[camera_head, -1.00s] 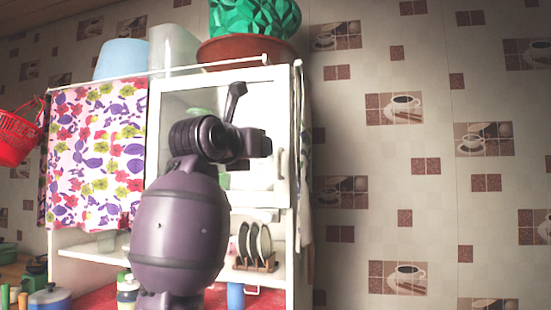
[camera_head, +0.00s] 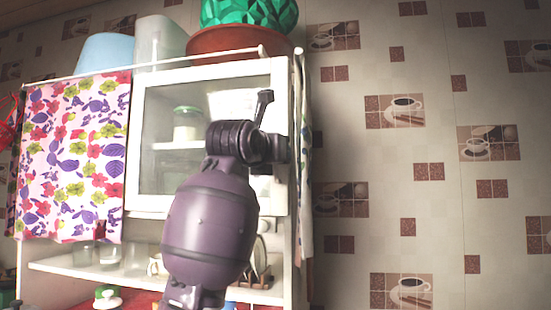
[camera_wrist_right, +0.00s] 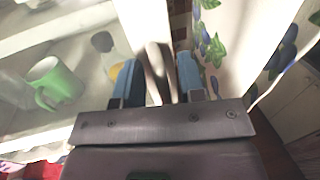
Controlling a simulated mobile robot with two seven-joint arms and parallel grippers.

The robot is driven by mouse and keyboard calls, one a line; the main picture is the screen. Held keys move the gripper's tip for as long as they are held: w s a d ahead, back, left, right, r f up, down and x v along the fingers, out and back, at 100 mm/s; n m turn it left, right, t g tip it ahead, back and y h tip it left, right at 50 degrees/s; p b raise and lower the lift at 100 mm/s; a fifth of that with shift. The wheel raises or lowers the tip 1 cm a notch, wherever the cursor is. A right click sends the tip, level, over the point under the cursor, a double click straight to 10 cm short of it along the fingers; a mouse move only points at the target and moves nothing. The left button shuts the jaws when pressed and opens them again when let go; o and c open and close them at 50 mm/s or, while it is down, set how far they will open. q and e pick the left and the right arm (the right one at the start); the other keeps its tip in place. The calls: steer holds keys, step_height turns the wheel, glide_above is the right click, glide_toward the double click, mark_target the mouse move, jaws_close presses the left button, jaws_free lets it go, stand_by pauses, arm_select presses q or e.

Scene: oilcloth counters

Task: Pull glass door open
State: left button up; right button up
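The glass door (camera_head: 137,165) is a white-framed pane at the front of a white cabinet in the head view. It looks closed or nearly so. A jar with a green lid (camera_head: 187,125) shows behind the glass. My right arm rises in front of the door, with its wrist at the door's right side, hiding the fingertips and handle there. In the right wrist view my right gripper (camera_wrist_right: 157,80) has its two blue fingers apart. A pale, blurred upright bar (camera_wrist_right: 154,65), perhaps the handle, is between them; contact is unclear. My left gripper is out of view.
A flowered cloth (camera_head: 75,155) covers the cabinet's left part. A green pot in a brown bowl (camera_head: 240,42) and a blue container (camera_head: 104,55) stand on top. A green mug (camera_wrist_right: 58,82) shows in the right wrist view. Tiled wall fills the right.

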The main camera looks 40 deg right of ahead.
steer(key=shift+s, duration=0.1)
steer(key=shift+c, duration=0.3)
jaws_close()
